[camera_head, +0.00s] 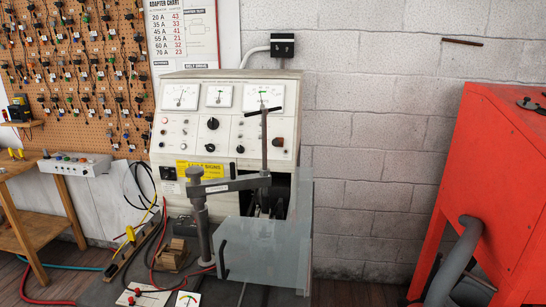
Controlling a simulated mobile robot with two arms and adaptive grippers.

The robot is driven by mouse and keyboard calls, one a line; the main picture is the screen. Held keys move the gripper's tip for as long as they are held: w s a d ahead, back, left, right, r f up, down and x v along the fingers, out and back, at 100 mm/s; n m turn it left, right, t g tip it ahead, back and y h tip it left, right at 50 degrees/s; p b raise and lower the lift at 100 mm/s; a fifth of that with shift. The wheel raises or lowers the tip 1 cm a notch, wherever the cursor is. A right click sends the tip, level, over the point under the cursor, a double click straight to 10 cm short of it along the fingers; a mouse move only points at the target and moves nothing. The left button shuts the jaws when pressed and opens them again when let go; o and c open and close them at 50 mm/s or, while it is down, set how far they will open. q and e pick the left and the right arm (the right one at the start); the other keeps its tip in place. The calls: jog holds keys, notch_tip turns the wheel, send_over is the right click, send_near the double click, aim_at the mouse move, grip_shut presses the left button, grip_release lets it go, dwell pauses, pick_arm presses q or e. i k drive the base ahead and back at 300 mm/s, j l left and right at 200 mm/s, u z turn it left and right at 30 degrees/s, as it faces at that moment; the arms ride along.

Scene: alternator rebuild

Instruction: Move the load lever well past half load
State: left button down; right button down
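The alternator test bench (185,100) stands against the block wall with a cream control panel. Its face carries three dial meters and several knobs and switches. I cannot tell for certain which control is the load lever. A brown-red knob or handle (278,142) sits at the right of the panel and looks the likeliest, but its setting is too small to read. A dark T-bar clamp handle (264,110) on an upright screw stands in front of the panel. Neither of my grippers is in view.
A clear guard panel (265,250) covers the bench's lower front. A grey post (203,230) and clamp arm (228,184) stand before the panel. Cables lie at left. A red cabinet (490,170) with a grey hose (462,250) stands right. A wooden bench (35,232) is left.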

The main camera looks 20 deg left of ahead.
aim_at(275, 142)
jog(key=j+z, duration=0.1)
jog(key=j, duration=0.45)
jog(key=j+z, duration=0.1)
jog(key=j, duration=0.45)
jog(key=j+z, duration=0.1)
jog(key=j, duration=0.45)
jog(key=k+j, duration=0.15)
jog(key=j, duration=0.4)
jog(key=j+z, duration=0.15)
jog(key=j, duration=0.4)
jog(key=k+j+z, duration=0.1)
jog(key=j, duration=0.4)
jog(key=k+j+z, duration=0.1)
jog(key=j, duration=0.45)
jog(key=k+j+z, duration=0.1)
jog(key=j, duration=0.4)
jog(key=k, duration=0.1)
